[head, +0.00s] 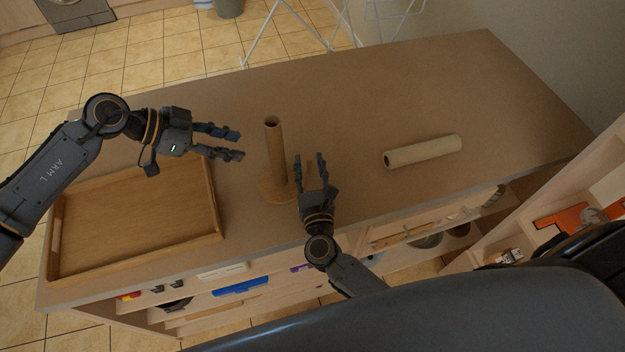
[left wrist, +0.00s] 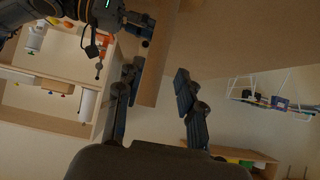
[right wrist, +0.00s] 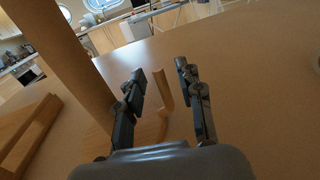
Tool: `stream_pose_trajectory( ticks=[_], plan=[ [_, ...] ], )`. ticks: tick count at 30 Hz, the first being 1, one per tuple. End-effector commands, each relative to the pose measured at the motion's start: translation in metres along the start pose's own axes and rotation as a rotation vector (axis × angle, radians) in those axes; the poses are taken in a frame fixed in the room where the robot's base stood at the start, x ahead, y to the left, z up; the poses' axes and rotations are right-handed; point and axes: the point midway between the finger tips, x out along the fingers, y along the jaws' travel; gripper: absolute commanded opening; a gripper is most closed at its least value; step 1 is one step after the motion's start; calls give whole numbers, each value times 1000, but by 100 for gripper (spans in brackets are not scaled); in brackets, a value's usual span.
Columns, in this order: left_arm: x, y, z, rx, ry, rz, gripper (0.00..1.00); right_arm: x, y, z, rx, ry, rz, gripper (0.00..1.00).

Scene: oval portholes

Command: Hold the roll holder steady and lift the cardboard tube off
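The brown cardboard tube (head: 275,150) stands upright on the round wooden base of the roll holder (head: 270,190). My left gripper (head: 240,145) is open and empty, left of the tube and apart from it. In the left wrist view the tube (left wrist: 157,65) shows beyond the open fingers. My right gripper (head: 310,162) is open, just right of the tube. In the right wrist view the tube (right wrist: 65,50) rises at the left, and a short wooden post of the holder (right wrist: 163,92) shows between the open fingers (right wrist: 160,80). Contact with the post cannot be told.
A wooden tray (head: 140,220) lies at the left of the counter (head: 345,100). A pale roll (head: 422,151) lies on its side at the right. The counter behind the tube is clear. Shelves with items (head: 240,287) are below the front edge.

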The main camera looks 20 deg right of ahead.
Motion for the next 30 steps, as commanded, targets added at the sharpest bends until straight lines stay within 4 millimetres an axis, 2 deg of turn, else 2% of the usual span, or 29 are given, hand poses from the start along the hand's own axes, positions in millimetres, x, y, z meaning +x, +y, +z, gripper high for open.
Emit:
stream_pose_trajectory(
  ticks=[6, 14, 19, 24, 27, 30],
  plan=[
    [0, 0, 0, 0, 0, 0, 38, 13, 0, 0, 1, -1, -1, 37],
    [0, 0, 0, 0, 0, 0, 38, 14, 0, 0, 1, 0, -1, 37],
    [0, 0, 0, 0, 0, 0, 38, 14, 0, 0, 0, 0, -1, 2],
    [0, 0, 0, 0, 0, 0, 38, 14, 0, 0, 0, 0, -1, 0],
    [1, 2, 0, 6, 4, 7, 58, 14, 0, 0, 0, 0, 0, 0],
    [8, 11, -3, 42, 26, 44, 60, 14, 0, 0, 0, 0, 0, 0]
  ],
)
